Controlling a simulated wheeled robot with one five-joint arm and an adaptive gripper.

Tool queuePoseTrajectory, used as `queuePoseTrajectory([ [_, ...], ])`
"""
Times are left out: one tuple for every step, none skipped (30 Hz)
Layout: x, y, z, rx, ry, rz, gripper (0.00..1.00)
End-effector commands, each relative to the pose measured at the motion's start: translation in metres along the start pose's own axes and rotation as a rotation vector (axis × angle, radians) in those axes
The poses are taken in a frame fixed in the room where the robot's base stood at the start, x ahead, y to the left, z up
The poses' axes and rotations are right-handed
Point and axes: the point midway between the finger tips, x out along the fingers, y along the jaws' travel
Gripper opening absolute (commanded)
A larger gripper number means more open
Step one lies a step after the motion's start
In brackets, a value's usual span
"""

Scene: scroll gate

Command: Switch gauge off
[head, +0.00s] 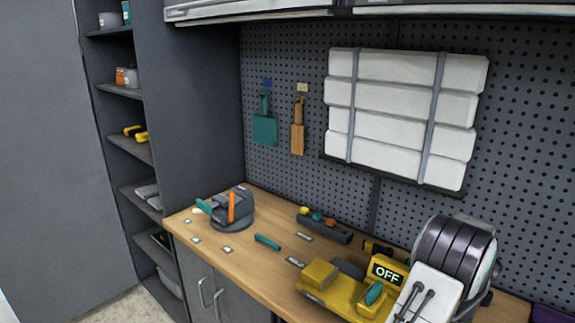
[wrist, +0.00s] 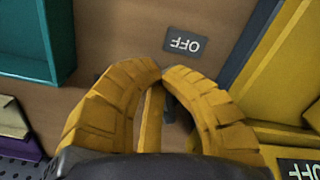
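A yellow device (head: 345,291) with a black OFF sign (head: 387,274) and a teal knob (head: 374,293) sits at the bench's front right. I cannot tell for certain that it is the gauge. In the wrist view a yellow body (wrist: 290,70) is at the right, with an OFF sign (wrist: 300,169) at the lower right corner. My gripper (wrist: 162,72) has yellow curved fingers whose tips come together over the wood. A thin yellow bar (wrist: 152,118) and a dark piece show between the fingers; I cannot tell what they belong to. The gripper's tips are hidden in the head view.
An upside-down OFF label (wrist: 185,44) lies on the wood beyond the fingertips. A teal tray (wrist: 30,45) is at the upper left and a purple thing (wrist: 22,152) at the left. The bench (head: 250,260) carries a grey tool holder (head: 228,208). Pegboard (head: 285,90) stands behind.

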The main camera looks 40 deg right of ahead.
Motion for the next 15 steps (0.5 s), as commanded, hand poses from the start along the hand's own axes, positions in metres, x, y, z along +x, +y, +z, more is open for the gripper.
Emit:
queuePoseTrajectory([
  [-0.0012, -0.0007, -0.0082, -0.011, 0.02, 0.015, 0.0],
  [-0.0014, -0.0014, -0.0085, -0.011, 0.021, 0.015, 0.0],
  [-0.0016, -0.0023, -0.0089, -0.011, 0.022, 0.015, 0.0],
  [-0.0017, -0.003, -0.0092, -0.011, 0.022, 0.016, 0.0],
  [-0.0019, -0.0036, -0.0094, -0.011, 0.023, 0.016, 0.0],
  [-0.002, -0.0045, -0.0097, -0.01, 0.023, 0.016, 0.0],
  [-0.0021, -0.005, -0.01, -0.01, 0.024, 0.017, 0.0],
  [-0.0024, -0.0047, -0.01, -0.009, 0.024, 0.017, 0.0],
  [-0.0025, -0.0044, -0.0098, -0.008, 0.024, 0.017, 0.0],
  [-0.0024, -0.0043, -0.0096, -0.008, 0.024, 0.017, 0.0],
  [-0.0023, -0.0043, -0.0093, -0.008, 0.024, 0.017, 0.0],
  [-0.0021, -0.0043, -0.0088, -0.007, 0.024, 0.017, 0.0],
  [-0.002, -0.0044, -0.0083, -0.007, 0.024, 0.017, 0.0],
  [-0.0019, -0.0044, -0.0077, -0.007, 0.024, 0.017, 0.0],
  [-0.0017, -0.0045, -0.0068, -0.006, 0.024, 0.017, 0.0],
])
